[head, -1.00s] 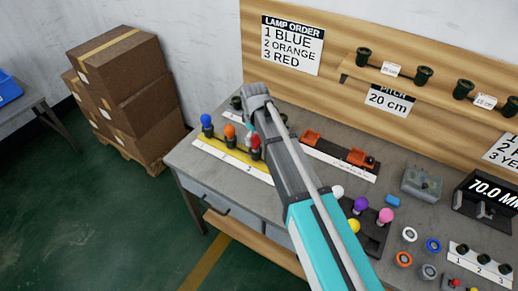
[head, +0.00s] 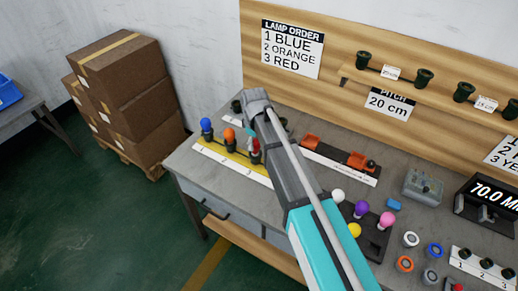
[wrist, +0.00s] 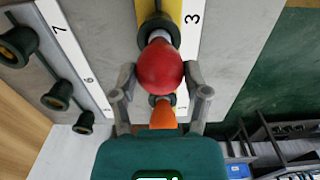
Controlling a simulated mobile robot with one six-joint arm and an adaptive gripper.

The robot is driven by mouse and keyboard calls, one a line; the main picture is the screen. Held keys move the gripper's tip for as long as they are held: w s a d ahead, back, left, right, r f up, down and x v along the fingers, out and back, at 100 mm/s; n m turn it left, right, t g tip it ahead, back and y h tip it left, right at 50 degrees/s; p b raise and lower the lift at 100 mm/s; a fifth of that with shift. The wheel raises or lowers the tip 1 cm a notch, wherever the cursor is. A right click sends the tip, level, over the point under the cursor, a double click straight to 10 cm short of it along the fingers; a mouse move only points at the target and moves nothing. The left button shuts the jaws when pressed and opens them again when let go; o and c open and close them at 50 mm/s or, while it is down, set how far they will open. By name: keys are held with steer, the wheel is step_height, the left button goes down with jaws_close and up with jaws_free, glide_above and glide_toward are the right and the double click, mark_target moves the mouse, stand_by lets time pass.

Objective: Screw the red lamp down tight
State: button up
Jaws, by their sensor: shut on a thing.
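The red lamp (wrist: 160,66) stands in the dark green socket (wrist: 155,22) beside number 3. Its pale base shows between bulb and socket, so how deep it sits I cannot tell. My gripper (wrist: 160,82) is shut on the red lamp, one finger on each side of the bulb. The orange lamp also shows below the red one in the wrist view (wrist: 163,116).
The numbered strip (head: 225,159) runs along the bench's front left. Empty dark sockets (wrist: 58,95) line a second strip close by. Orange holders (head: 357,159) lie behind my arm. A dark tray (head: 372,236) of coloured lamps and several loose rings are at the right.

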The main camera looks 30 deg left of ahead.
stand_by(0.6)
steer(key=shift+m, duration=2.9)
steer(key=shift+f+m, duration=0.1)
steer(key=shift+m, duration=1.6)
steer(key=shift+m, duration=2.3)
